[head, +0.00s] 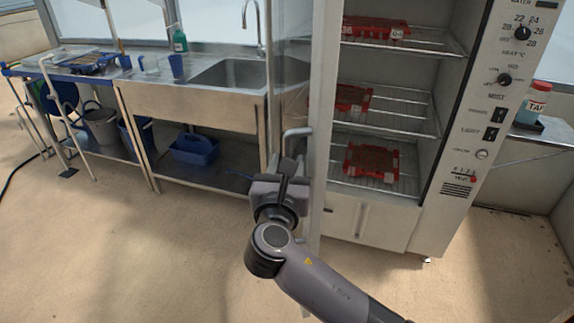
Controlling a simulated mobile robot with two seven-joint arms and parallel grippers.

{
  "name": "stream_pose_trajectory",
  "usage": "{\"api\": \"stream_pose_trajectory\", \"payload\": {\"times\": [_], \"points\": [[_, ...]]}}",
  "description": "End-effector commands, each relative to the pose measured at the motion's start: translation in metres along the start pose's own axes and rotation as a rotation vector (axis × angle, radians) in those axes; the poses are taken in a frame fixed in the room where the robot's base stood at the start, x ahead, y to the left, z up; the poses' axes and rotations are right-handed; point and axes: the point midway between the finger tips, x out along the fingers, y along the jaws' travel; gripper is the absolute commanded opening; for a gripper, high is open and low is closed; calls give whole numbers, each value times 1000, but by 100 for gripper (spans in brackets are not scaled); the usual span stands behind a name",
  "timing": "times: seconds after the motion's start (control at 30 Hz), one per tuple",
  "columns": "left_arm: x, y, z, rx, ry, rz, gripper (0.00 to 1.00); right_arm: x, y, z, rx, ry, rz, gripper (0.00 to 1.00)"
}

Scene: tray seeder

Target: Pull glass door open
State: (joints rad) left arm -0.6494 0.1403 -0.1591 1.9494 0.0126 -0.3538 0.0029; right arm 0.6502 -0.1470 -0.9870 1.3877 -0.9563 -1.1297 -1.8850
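The glass door (323,85) of the tall cabinet stands swung open and shows almost edge-on, with its pale frame toward me. The cabinet interior is uncovered. A grey bar handle (298,132) sticks out from the door's left side. My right gripper (291,165) is at the handle, with its dark fingers around the lower part of the bar. It looks shut on it, though the fingers hide the contact. My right arm reaches up from the bottom right. My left gripper is not in view.
Wire shelves in the cabinet hold red trays (372,162) of dark soil. A control panel (497,90) is on its right. A steel sink bench (195,100) stands left, with a blue caddy (194,150) below. The floor in front is clear.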

Motion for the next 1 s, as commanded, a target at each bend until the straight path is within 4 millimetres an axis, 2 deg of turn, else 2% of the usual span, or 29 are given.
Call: {"api": "stream_pose_trajectory", "payload": {"times": [0.17,0.5,0.67,0.9,0.97,1.0], "points": [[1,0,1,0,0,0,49,-16,1,-1,1,0,3,37],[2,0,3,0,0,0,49,-61,0,0,1,-1,2,37],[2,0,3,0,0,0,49,-70,0,0,1,0,1,37],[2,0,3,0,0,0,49,-70,0,0,0,-1,0,37],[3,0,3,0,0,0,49,-70,0,0,0,1,0,21],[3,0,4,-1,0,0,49,-69,-1,-2,3,7,-1,8]]}}
